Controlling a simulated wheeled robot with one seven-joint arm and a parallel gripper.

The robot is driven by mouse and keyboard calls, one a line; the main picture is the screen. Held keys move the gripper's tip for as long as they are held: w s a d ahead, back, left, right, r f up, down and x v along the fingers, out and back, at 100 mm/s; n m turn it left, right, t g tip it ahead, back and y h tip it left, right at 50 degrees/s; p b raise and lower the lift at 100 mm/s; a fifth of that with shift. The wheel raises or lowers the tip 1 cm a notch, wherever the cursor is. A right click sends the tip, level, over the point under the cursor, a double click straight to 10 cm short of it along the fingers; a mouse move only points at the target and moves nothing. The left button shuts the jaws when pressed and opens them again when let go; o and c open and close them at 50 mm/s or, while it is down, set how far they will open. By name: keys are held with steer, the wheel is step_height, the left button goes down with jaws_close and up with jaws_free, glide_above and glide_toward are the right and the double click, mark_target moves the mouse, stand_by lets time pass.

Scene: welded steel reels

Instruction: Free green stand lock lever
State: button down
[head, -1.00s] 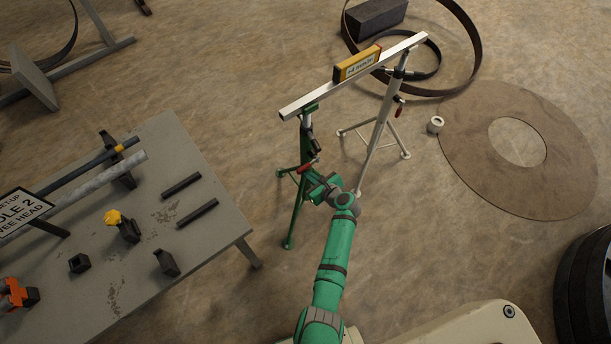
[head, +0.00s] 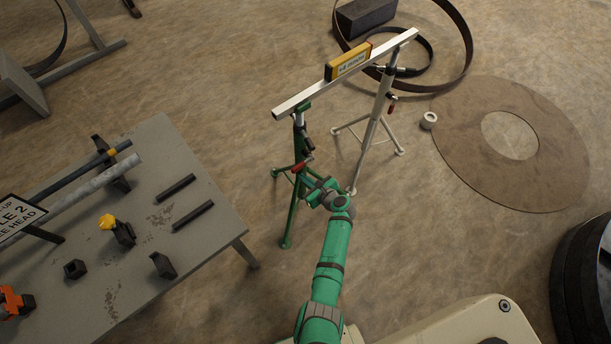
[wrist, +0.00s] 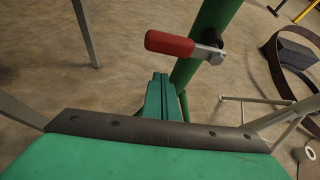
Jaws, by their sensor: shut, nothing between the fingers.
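The green stand (head: 300,135) stands upright on tripod legs and carries one end of a pale straight bar (head: 350,72). Its lock lever has a red handle (wrist: 169,43) on a metal shank beside the green post (wrist: 207,35) in the wrist view. The lever (head: 299,168) is small in the head view. My gripper (wrist: 160,78) is shut and empty, its fingertips just below the red handle. A small gap seems to show between them; contact cannot be told for sure. In the head view my gripper (head: 308,181) partly covers the lower stand.
A white stand (head: 378,120) holds the bar's other end, and a yellow level (head: 348,62) sits on the bar. A steel table (head: 225,200) with several parts is at left. A flat ring (head: 450,125) lies on the floor at right.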

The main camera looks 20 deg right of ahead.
steer(key=v, duration=0.9)
steer(key=shift+s+d, duration=0.25)
steer(key=shift+s, duration=0.1)
